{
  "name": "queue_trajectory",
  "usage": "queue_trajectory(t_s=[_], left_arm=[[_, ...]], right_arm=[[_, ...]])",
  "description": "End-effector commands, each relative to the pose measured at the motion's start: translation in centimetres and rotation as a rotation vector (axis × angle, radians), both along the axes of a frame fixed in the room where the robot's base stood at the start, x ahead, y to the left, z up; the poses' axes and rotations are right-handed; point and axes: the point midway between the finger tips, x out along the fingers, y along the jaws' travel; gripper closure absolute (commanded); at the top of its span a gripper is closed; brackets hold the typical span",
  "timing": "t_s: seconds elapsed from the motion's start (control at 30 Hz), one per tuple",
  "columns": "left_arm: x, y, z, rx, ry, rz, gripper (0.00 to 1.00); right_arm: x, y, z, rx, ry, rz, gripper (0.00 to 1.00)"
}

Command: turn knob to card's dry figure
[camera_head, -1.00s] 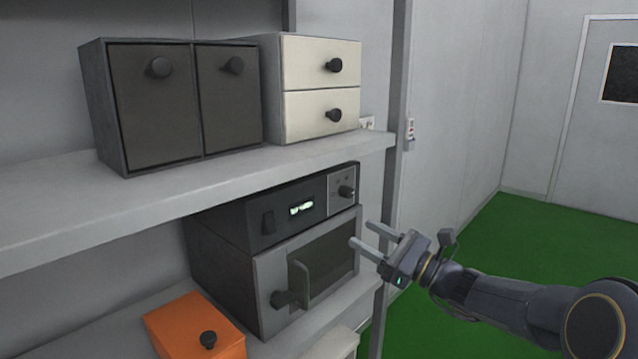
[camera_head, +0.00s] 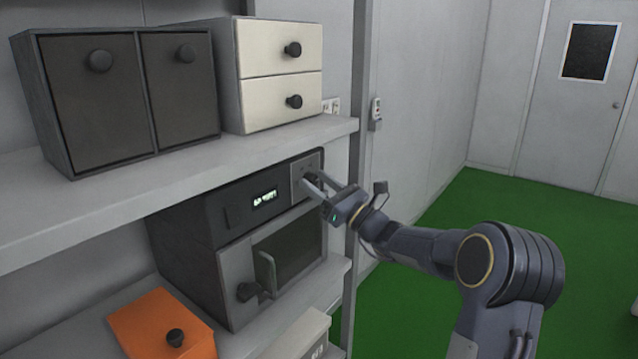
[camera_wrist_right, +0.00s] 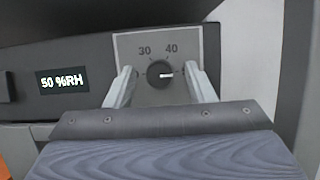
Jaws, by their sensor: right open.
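The dark round knob (camera_wrist_right: 158,73) sits on a grey dial plate (camera_wrist_right: 185,45) marked 30 and 40 in the right wrist view. Its white mark points right, below the 40. The plate is at the upper right of the dark cabinet (camera_head: 183,232) in the head view, with the knob largely hidden there by my fingers. My right gripper (camera_head: 316,184) is open, one finger on each side of the knob; I cannot tell whether they touch it. A lit display (camera_wrist_right: 62,82) beside the plate reads 50 %RH. I cannot make out a card. My left gripper is not in view.
A shelf (camera_head: 190,172) above carries dark (camera_head: 110,105) and cream (camera_head: 280,78) drawer units. An orange box (camera_head: 150,318) and a pale box (camera_head: 300,335) are below. A shelf post (camera_head: 358,150) stands close behind my right gripper. Green floor (camera_head: 440,230) is open to the right.

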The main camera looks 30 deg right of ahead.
Motion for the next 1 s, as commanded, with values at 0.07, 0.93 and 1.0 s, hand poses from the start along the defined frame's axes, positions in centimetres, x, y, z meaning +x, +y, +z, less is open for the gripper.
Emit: queue_trajectory(t_s=[0.07,0.93,1.0], left_arm=[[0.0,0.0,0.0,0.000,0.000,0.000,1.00],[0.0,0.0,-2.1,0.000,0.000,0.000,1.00],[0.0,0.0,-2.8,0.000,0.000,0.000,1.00]], right_arm=[[0.0,0.0,0.0,0.000,0.000,0.000,0.51],[0.0,-0.2,-0.5,-0.126,-0.052,-0.001,0.95],[0.0,-0.2,-0.5,-0.174,-0.072,-0.001,0.95]])
